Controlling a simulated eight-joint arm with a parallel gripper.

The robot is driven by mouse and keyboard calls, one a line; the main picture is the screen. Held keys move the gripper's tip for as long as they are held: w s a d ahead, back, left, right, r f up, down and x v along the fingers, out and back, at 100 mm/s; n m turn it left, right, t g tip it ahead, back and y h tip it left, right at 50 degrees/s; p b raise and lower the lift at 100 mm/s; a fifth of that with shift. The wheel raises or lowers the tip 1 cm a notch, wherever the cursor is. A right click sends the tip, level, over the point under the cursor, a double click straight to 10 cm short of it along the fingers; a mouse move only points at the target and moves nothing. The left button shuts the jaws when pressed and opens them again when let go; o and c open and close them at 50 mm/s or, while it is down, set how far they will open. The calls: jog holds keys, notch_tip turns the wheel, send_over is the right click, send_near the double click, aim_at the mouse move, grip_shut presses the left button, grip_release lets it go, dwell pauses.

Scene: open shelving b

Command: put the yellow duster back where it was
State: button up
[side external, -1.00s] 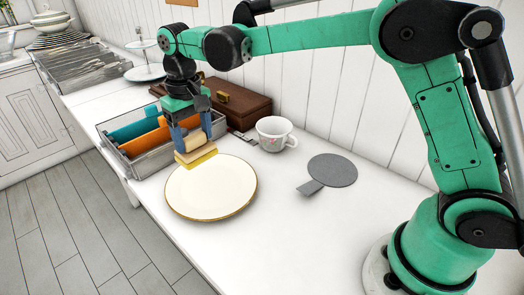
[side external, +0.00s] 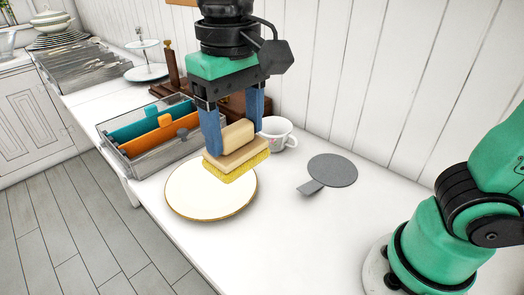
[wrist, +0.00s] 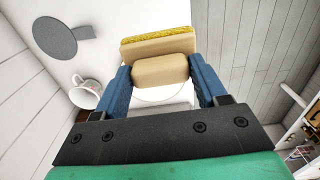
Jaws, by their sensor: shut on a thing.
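The yellow duster (side external: 238,157) has a pale wooden handle and back with yellow bristles underneath. My gripper (side external: 236,128) is shut on its handle, one blue finger on each side. The duster is held above the white plate with a gold rim (side external: 205,205), bristles down; in the side view it overlaps the plate's upper right part. In the wrist view the duster (wrist: 157,47) sits between my blue fingertips (wrist: 160,72), and the plate is mostly hidden behind it.
A white cup (side external: 282,140) is behind the duster. A grey round paddle (side external: 333,171) lies to the right. A brown box at the back is mostly hidden by my gripper. The table front is clear.

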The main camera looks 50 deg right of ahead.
jog(key=shift+s+r, duration=0.1)
jog(key=shift+s, duration=0.65)
notch_tip(320, 180, down, 20)
jog(key=shift+r, duration=0.1)
jog(key=shift+f, duration=0.2)
jog(key=o, duration=1.2)
jog(key=shift+o, duration=0.2)
jog(key=shift+r, duration=0.15)
